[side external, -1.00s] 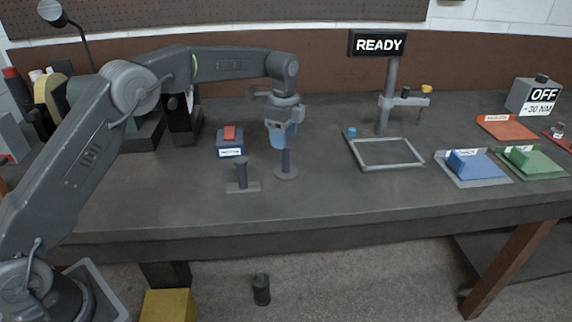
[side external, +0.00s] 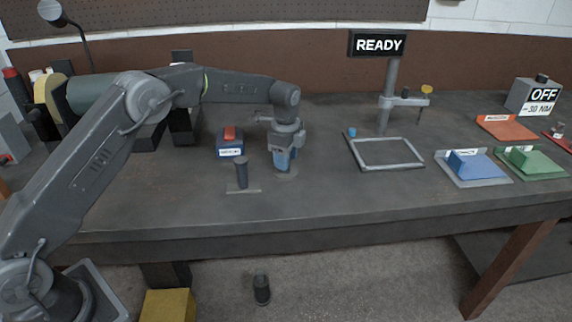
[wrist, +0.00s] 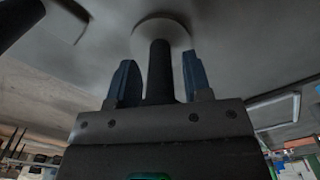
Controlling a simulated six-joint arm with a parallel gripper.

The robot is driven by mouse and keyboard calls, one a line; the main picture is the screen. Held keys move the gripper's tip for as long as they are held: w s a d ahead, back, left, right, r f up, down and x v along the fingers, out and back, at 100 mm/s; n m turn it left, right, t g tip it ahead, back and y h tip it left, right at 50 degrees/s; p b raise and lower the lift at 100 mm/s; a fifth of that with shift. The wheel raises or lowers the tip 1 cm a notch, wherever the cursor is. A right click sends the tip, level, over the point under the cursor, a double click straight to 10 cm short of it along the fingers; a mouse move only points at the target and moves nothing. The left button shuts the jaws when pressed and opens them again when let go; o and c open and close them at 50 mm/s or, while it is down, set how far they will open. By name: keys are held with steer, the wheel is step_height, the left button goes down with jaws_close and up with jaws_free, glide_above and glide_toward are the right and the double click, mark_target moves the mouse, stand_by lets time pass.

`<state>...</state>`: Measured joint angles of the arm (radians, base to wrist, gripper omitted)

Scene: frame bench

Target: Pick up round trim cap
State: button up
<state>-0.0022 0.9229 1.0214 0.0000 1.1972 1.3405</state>
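The round trim cap is a pale round disc with a dark upright post; in the side view its disc (side external: 288,177) shows under my gripper (side external: 284,168). In the wrist view the disc (wrist: 161,27) lies beyond the fingertips and the dark post (wrist: 160,68) stands between the two blue fingers. My gripper (wrist: 160,75) is open, with a gap on each side of the post. In the side view the post is hidden by my gripper.
A similar dark post on a rectangular plate (side external: 242,174) stands close to the left. A box with a red top (side external: 231,143) is behind it. An empty grey frame (side external: 387,167) lies to the right, with blue (side external: 470,165) and green (side external: 530,161) blocks beyond.

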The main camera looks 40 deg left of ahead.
steer(key=c, duration=0.6)
steer(key=shift+c, duration=0.2)
steer(key=shift+r, duration=0.15)
